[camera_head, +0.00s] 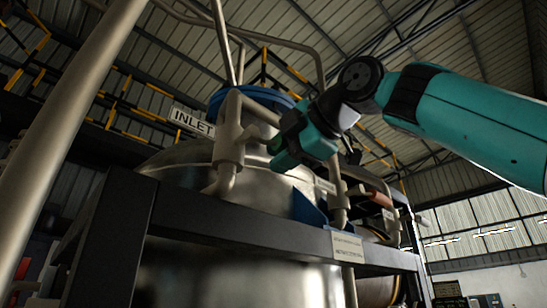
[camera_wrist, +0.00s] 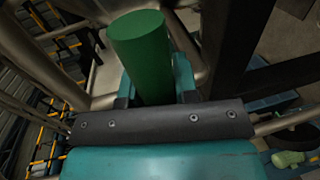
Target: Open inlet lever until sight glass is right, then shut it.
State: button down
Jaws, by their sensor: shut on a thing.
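The inlet lever (camera_head: 288,128) shows as a green grip beside the INLET sign (camera_head: 192,121), above the domed metal vessel. In the wrist view its green cylinder (camera_wrist: 140,45) stands between the teal fingers. My gripper (camera_head: 298,148) is shut on this lever; it also shows in the wrist view (camera_wrist: 155,92). The grey inlet pipe and valve body (camera_head: 229,138) stand just left of my gripper, which hides part of the lever. I cannot make out a sight glass or its level in either view.
A dark frame rail (camera_head: 240,232) crosses in front of the metal vessel (camera_head: 190,162). A thick pale post (camera_head: 68,140) rises at the left. Pipes rise close around my gripper. A small label plate (camera_head: 347,246) hangs on the rail. Open space lies right of the frame.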

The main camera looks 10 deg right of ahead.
jog(key=shift+r, duration=0.1)
dwell(0.3)
jog(key=c, duration=0.9)
grip_release()
jog(key=shift+o, duration=0.2)
